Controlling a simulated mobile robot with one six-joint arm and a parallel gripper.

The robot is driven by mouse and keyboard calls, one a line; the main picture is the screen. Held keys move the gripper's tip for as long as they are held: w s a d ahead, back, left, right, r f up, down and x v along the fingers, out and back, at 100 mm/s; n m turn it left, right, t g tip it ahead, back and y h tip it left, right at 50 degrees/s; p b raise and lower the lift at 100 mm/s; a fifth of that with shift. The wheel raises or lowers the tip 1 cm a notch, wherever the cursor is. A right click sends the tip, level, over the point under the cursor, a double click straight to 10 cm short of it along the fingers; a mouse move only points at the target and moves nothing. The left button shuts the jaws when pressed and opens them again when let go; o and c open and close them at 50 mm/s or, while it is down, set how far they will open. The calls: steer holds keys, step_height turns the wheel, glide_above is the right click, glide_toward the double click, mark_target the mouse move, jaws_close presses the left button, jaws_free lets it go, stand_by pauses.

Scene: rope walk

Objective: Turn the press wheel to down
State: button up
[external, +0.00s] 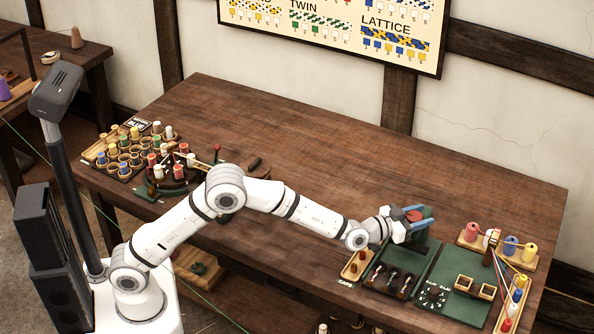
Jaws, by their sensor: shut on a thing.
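My gripper (408,224) is at the right part of the bench, at the end of my outstretched arm. Its fingers are shut on the press wheel (421,213), a red round piece that shows just beyond the fingertips. The fingers and wrist hide part of the wheel. The dark green body of the press (418,244) shows below and behind the gripper. How far the wheel is turned cannot be made out at this size.
In front of the press are a small wooden tray (346,272) and a dark rack with several handles (391,281). Right of it lies a green board (452,265) with wooden cups, beside bobbins and strung threads (509,262). The bench middle (300,150) is clear.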

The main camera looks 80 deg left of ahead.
steer(key=m+h+b, duration=0.1)
steer(key=h+b, duration=0.1)
steer(key=b, duration=0.1)
steer(key=shift+f+m+h, duration=0.3)
steer(key=shift+m+h, duration=0.1)
steer(key=shift+d+r+m+h+b, duration=0.15)
steer(key=shift+m+h+b, duration=0.45)
steer(key=shift+h, duration=0.3)
steer(key=shift+r+m+g+h+p, duration=0.15)
steer(key=shift+m+g+h+p, duration=0.3)
steer(key=shift+h, duration=0.45)
steer(key=m+g+h+p, duration=0.1)
steer(key=h+p, duration=0.1)
steer(key=m+h+p, duration=0.2)
steer(key=p, duration=0.1)
steer(key=m+g+h+p, duration=0.1)
steer(key=h+p, duration=0.1)
steer(key=p, duration=0.1)
steer(key=shift+s+d+r+m+g, duration=0.15)
steer(key=shift+d+r+m+g, duration=0.1)
steer(key=shift+d+r+g, duration=0.15)
steer(key=m+g+h+p, duration=0.2)
steer(key=g+h+p, duration=0.1)
steer(key=m+g+h+p, duration=0.1)
steer(key=m, duration=0.1)
steer(key=shift+s+d+f+g+p, duration=0.25)
steer(key=shift+f+p, duration=0.1)
steer(key=shift+g+h, duration=0.3)
steer(key=shift+h, duration=0.1)
steer(key=o, duration=1)
